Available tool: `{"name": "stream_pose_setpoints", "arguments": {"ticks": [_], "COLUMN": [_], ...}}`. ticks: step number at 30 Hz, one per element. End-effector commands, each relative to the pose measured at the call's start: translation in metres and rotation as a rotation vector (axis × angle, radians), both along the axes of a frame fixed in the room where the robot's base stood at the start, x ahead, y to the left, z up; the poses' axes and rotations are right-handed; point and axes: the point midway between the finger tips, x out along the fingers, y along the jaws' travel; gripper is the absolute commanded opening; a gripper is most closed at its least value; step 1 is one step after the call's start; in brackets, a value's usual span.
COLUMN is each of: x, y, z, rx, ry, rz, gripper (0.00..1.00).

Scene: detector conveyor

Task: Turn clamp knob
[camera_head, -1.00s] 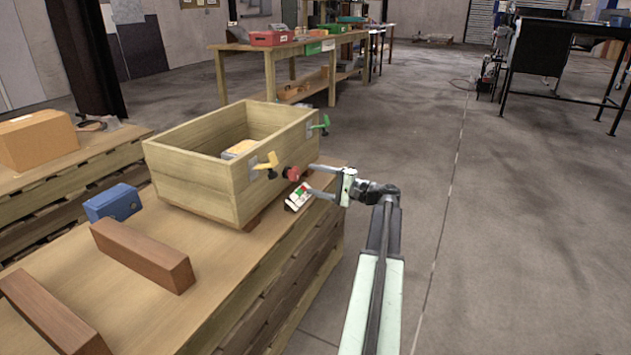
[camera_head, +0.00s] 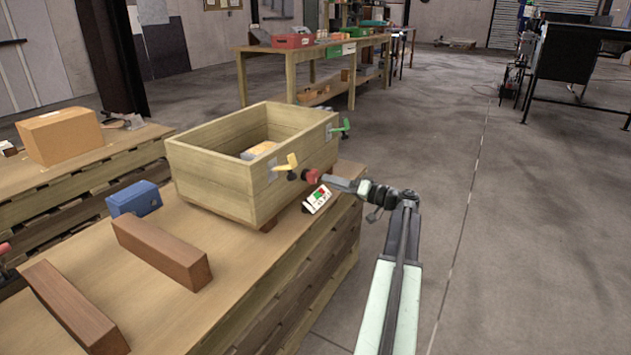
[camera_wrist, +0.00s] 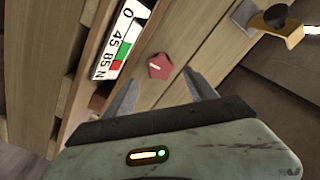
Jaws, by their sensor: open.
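The red knob (camera_head: 312,176) sits at the lower right end of the wooden box (camera_head: 212,182), and it shows as a red star shape in the wrist view (camera_wrist: 160,66). My gripper (camera_head: 332,181) is right beside it on its right side. In the wrist view my gripper (camera_wrist: 160,78) is open, one finger on each side of the knob and a little short of it. The knob lies roughly centred between the fingertips with gaps both sides. In the head view the fingers overlap, so their spread is hidden there.
A yellow clamp (camera_head: 288,167) and a green clamp (camera_head: 343,127) stick out from the box end. A white label with red and green patches (camera_head: 317,198) is just below the knob.

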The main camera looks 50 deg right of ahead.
Motion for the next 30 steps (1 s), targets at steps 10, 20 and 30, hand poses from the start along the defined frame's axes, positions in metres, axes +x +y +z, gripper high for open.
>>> {"name": "stream_pose_setpoints", "arguments": {"ticks": [10, 20, 30], "x": [0.003, 0.024, 0.075], "y": [0.000, 0.005, 0.018], "z": [0.001, 0.002, 0.002], "rx": [-0.794, -0.825, -0.824], "ry": [-0.197, -0.206, -0.205], "rz": [0.002, 0.004, 0.003], "gripper": [0.65, 0.65, 0.65]}}
